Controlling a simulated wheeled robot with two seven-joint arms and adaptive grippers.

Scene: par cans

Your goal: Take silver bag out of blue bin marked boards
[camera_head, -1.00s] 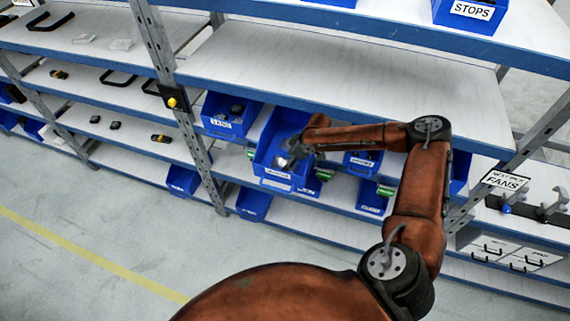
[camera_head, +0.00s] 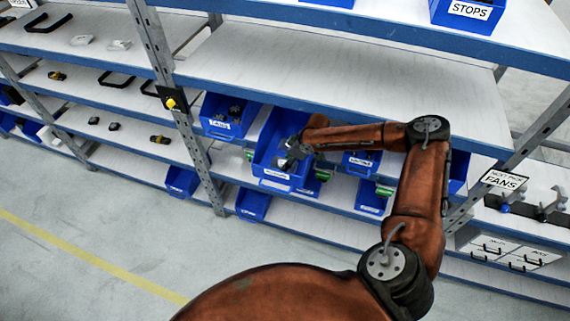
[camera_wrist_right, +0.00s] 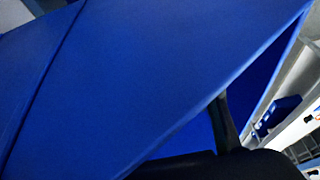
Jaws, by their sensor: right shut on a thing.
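The large blue bin (camera_head: 262,161) stands on the middle shelf in the head view; its front label is too small to read. My right gripper (camera_head: 291,158) reaches down into this bin and is shut on a small pale silver thing, most likely the silver bag (camera_head: 284,164). Most of the bag is hidden by the gripper and the bin wall. In the right wrist view a blue bin wall (camera_wrist_right: 150,80) fills most of the picture, with dark gripper parts at the bottom, and the bag does not show. My left gripper is not in view.
A blue bin (camera_head: 226,116) with dark parts stands to the left. More blue bins (camera_head: 361,162) stand to the right and on the shelf below. An upper shelf board (camera_head: 330,80) lies close above and behind my forearm. The floor (camera_head: 110,240) in front is clear.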

